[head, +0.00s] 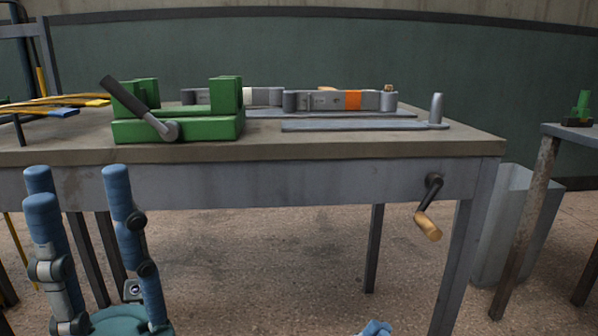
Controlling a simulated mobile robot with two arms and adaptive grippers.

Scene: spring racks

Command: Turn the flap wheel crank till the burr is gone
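A crank (429,212) with a dark arm and a tan wooden grip is mounted on the front apron of the workbench, near its right end. Its grip hangs down and to the right. I cannot make out the flap wheel or a burr. My blue arm links stand at the lower left, well apart from the crank. A small dark part with a pale mark (132,290) between them may belong to my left gripper; no fingertips are clear. I cannot make out my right gripper. Nothing touches the crank.
The workbench (330,143) carries a green clamp-like fixture (190,128) with a black-handled lever and a grey bar with an orange band (353,100). A pale bin (508,220) stands right of the bench. A second table (555,140) is at the right edge.

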